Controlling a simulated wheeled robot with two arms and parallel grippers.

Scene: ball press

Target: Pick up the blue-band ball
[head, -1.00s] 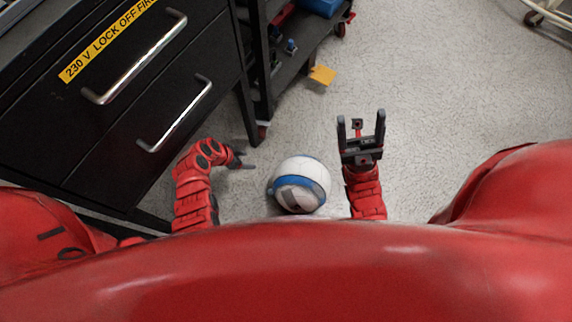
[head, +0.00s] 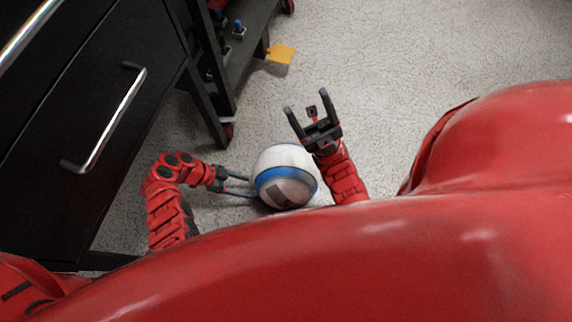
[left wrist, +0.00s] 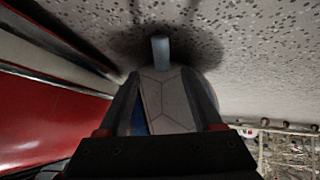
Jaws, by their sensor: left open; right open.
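The blue-band ball (head: 284,165), white and grey with a blue stripe, is low in the middle of the head view, between my two grippers. My left gripper (head: 250,187) is open, its fingers pointing right at the ball's left side. In the left wrist view the ball (left wrist: 168,98) shows close up between the fingers of my left gripper (left wrist: 160,95); whether they touch it I cannot tell. My right gripper (head: 308,103) is open and empty, beyond and right of the ball, with its fingers pointing away from me.
A black drawer cabinet (head: 95,70) with metal handles stands on the left. The speckled floor (head: 430,50) to the upper right is clear.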

